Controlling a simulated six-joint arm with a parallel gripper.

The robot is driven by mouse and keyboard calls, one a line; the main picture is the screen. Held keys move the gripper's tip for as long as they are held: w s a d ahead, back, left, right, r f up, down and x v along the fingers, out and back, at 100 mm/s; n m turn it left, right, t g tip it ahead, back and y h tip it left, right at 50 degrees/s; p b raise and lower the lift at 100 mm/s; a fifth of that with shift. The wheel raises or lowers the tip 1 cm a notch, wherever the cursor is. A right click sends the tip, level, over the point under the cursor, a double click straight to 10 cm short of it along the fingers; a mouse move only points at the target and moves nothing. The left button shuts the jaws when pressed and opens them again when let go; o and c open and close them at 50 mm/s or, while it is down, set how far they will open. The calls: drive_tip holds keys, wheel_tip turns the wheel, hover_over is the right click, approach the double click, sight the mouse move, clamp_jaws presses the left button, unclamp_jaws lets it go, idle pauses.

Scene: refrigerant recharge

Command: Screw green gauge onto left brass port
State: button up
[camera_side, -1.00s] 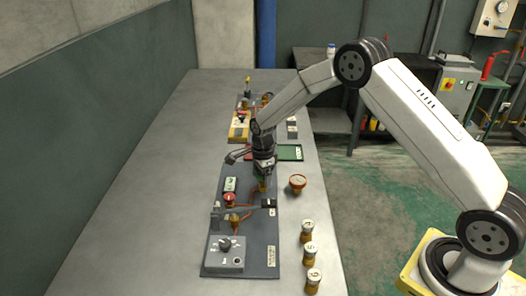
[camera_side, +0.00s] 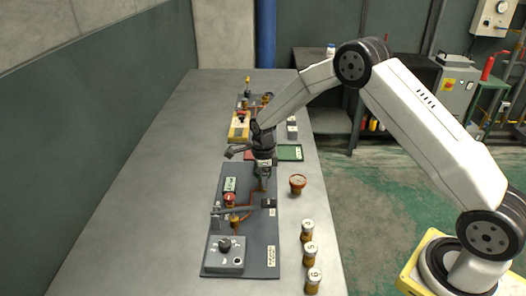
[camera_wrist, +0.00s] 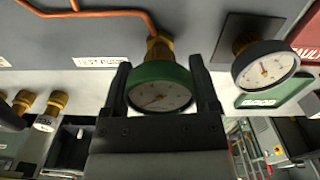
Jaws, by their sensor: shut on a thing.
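The green gauge (camera_wrist: 160,88) sits between the two fingers of my gripper (camera_wrist: 163,95) in the wrist view, its white dial facing the camera. A brass fitting (camera_wrist: 158,47) shows directly behind it, in line with it. I cannot tell whether this is the gauge's own stem or the port, or how far any thread is engaged. In the side view my gripper (camera_side: 263,172) points down over the right part of the dark panel (camera_side: 262,235), at the upper end of the copper tubing. The gauge is largely hidden there by my gripper.
A dark-rimmed gauge (camera_wrist: 265,66) stands right of my gripper in the wrist view. A reddish round gauge (camera_side: 298,183) stands right of the panel in the side view. Several white-capped brass fittings (camera_side: 308,231) line the table's right edge. A green tray (camera_side: 290,152) lies behind.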

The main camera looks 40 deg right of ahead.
drive_tip(key=shift+f+m, duration=0.1)
drive_tip(key=shift+m, duration=1.4)
drive_tip(key=shift+s, duration=0.1)
drive_tip(key=shift+f+m, duration=0.1)
drive_tip(key=shift+m, duration=1.1)
drive_tip(key=o, duration=1.1)
drive_tip(key=shift+r, duration=0.2)
drive_tip(key=shift+r, duration=3.45)
